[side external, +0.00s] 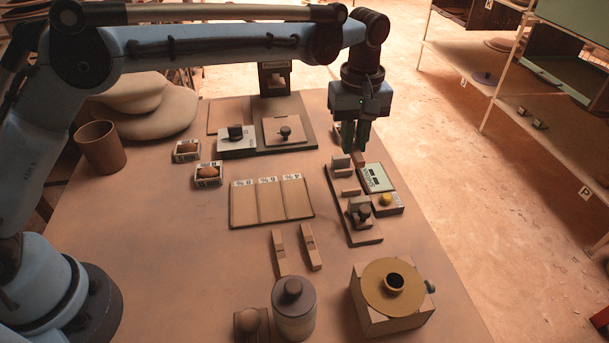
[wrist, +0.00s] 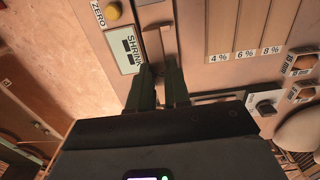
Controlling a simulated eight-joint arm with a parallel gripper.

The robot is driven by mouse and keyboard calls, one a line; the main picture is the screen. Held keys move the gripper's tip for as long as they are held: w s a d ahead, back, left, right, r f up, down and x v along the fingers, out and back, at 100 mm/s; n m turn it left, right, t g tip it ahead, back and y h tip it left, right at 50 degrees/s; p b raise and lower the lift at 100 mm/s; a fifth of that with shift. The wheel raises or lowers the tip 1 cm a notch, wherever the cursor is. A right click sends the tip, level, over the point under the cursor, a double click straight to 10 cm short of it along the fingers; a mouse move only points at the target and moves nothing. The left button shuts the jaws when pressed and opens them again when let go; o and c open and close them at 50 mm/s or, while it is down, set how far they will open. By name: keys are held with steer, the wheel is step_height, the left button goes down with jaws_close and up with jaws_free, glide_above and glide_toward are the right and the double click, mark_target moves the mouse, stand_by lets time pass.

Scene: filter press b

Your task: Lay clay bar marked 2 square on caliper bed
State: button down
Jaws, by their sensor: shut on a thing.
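My gripper (side external: 357,148) points down over the far end of the caliper. It is shut on a tan clay bar (wrist: 168,42), which runs out from between the fingers in the wrist view; its mark cannot be read. In the side view the fingers hide most of it. The caliper bed (side external: 366,238) is a long brown base with an upright block (side external: 341,163) at its far end and a knobbed slider (side external: 360,212) nearer. I cannot tell whether the bar touches the bed. The fingers also show in the wrist view (wrist: 160,70).
A SHRINK display (side external: 376,178) and yellow ZERO button (side external: 386,199) sit right of the bed. Two other bars (side external: 280,253) (side external: 311,247) lie nearer. A three-lane percent board (side external: 270,202) is left. A lidded jar (side external: 293,310) and round-topped block (side external: 391,300) stand in front.

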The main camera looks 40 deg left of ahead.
steer(key=shift+f, duration=3.65)
steer(key=shift+f, duration=0.2)
steer(key=c, duration=1)
jaws_free()
